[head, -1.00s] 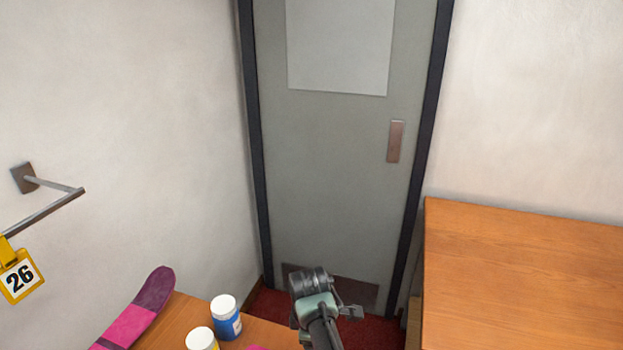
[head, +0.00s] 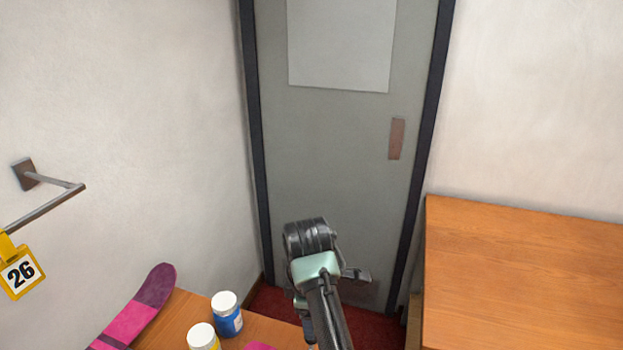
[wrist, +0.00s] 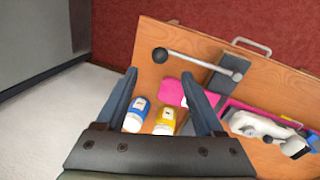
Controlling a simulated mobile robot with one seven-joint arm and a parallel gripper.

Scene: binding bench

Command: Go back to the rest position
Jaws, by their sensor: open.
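My gripper (wrist: 160,75) is open in the wrist view, its two dark fingers spread with nothing held between them. It looks down over a wooden bench top (wrist: 150,35). Beyond and between the fingers are a blue bottle (wrist: 137,114), a yellow bottle (wrist: 164,121) and a pink piece (wrist: 174,92). In the head view my arm rises at the lower middle in front of the door; the fingers cannot be made out clearly there.
A blue jar (head: 227,315) and a yellow jar (head: 203,338) with white lids stand by a pink and purple strip (head: 140,310). A wooden top (head: 520,270) is bare at right. A grey door (head: 340,150) stands behind.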

